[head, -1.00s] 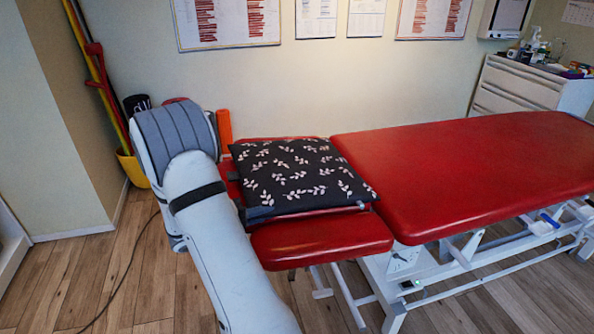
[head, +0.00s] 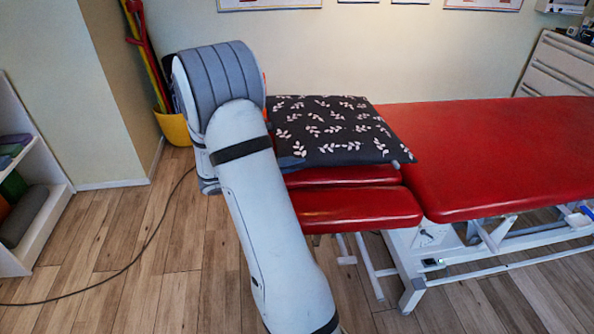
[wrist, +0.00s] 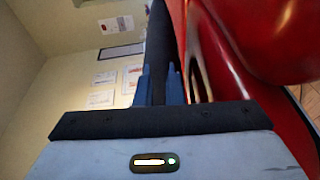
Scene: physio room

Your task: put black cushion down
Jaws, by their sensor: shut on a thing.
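The black cushion (head: 335,128) with a pale leaf pattern is held roughly flat over the head end of the red treatment table (head: 470,165). A strip of red headrest (head: 350,205) shows below its front edge. My gripper (wrist: 160,85) is shut on the cushion's edge in the wrist view, where the cushion (wrist: 159,45) shows edge-on as a dark band between the blue fingers. Red padding lies close beside it there, with a visible gap. In the head view my arm hides most of the gripper; only a dark fingertip shows at the cushion's left corner.
A yellow bucket (head: 173,129) with long handles stands in the corner behind my arm. White shelves (head: 35,215) are at the far left, and a drawer cabinet (head: 555,65) is at the back right. A cable (head: 150,240) crosses the wooden floor. The main table top is clear.

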